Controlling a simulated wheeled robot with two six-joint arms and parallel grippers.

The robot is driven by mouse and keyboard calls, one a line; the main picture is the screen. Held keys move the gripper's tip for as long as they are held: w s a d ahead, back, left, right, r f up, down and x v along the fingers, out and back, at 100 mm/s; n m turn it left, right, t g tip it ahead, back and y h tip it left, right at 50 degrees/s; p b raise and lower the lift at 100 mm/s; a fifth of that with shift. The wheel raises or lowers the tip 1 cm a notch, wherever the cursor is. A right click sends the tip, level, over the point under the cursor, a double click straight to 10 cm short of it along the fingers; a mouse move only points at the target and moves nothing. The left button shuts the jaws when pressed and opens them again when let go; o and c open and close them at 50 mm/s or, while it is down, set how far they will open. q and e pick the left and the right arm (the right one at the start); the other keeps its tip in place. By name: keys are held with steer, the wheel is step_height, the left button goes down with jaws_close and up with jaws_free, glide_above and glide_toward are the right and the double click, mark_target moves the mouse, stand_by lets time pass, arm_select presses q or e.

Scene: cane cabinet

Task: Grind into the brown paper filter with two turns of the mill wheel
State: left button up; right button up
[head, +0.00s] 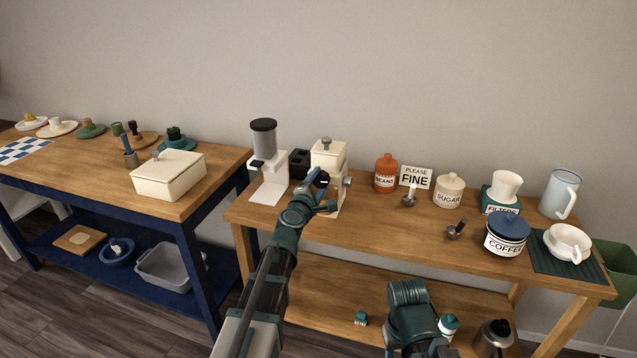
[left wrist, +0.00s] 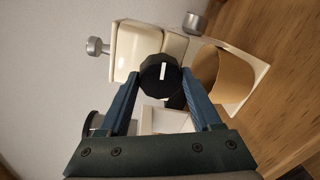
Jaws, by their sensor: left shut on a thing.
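The cream mill (head: 328,156) stands on the right-hand wooden table, with a silver knob on top. In the left wrist view its cream body (left wrist: 138,48) lies just beyond the fingertips. My left gripper (head: 321,187) is at the mill's front, shut on the black mill wheel (left wrist: 160,82), which has a white mark facing my wrist camera. The brown paper filter (left wrist: 222,72) sits on the mill's white base beside the wheel. In the head view my gripper hides the wheel and filter. My right arm shows at bottom centre, its gripper out of sight.
A white grinder with a clear hopper (head: 264,138) stands left of the mill. To the right are an orange beans jar (head: 386,173), a sign (head: 415,177), a sugar jar (head: 449,190) and a coffee jar (head: 505,238). The table's front middle is clear.

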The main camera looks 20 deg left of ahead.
arm_select(q)
steer(key=m, duration=0.4)
steer(key=shift+d+m, duration=0.1)
steer(key=shift+m, duration=0.3)
steer(key=shift+m, duration=0.3)
steer(key=o, duration=1.4)
steer(key=shift+c, duration=0.2)
